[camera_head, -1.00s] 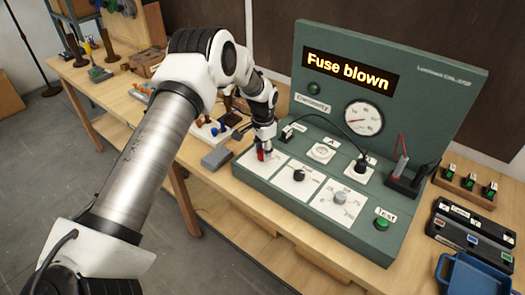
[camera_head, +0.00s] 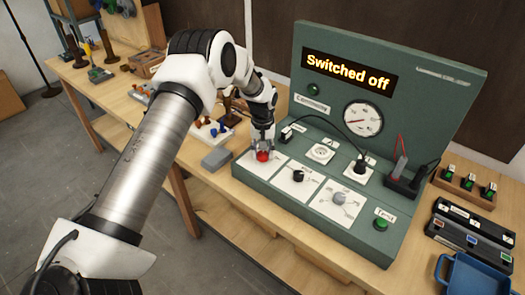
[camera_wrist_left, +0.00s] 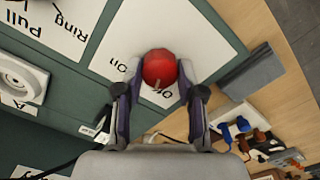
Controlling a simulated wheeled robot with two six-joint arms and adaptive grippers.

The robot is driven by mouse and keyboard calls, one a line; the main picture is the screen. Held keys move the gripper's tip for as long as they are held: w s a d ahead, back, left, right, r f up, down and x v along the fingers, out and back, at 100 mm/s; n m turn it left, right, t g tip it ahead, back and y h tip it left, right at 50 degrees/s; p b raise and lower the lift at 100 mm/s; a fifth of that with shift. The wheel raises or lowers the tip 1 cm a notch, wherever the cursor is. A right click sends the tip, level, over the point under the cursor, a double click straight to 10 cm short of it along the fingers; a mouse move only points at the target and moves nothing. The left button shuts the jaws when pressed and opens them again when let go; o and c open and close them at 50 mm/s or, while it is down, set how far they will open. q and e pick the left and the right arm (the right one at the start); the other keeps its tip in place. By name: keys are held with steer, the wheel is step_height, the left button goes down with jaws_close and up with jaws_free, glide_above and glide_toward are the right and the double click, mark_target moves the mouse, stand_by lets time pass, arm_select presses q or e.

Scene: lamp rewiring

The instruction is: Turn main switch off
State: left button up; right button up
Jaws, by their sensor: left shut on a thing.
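The main switch is a red knob (camera_head: 263,156) on a white plate at the left end of the green test panel (camera_head: 430,80). In the left wrist view the red knob (camera_wrist_left: 159,68) sits between my fingers, with "on" and "off" printed beside it. My left gripper (camera_head: 262,150) is shut on the knob; it also shows in the left wrist view (camera_wrist_left: 158,85). The panel's display (camera_head: 349,69) reads "Switched off". My right gripper is not in view.
A black knob (camera_head: 298,175), a grey knob (camera_head: 340,198) and a green test button (camera_head: 381,224) lie to the right on the panel. A grey block (camera_head: 216,159) lies left of the panel. A blue tray (camera_head: 470,275) is at the right.

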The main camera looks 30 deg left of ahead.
mark_target(262, 153)
arm_select(q)
steer(key=shift+s+f+n, duration=0.1)
steer(key=shift+f+n, duration=0.1)
steer(key=shift+n, duration=2)
steer(key=o, duration=0.9)
steer(key=shift+c, duration=0.2)
steer(key=shift+o, duration=1.4)
steer(key=shift+w+a, duration=0.1)
steer(key=shift+w, duration=0.1)
step_height(262, 153, up, 12)
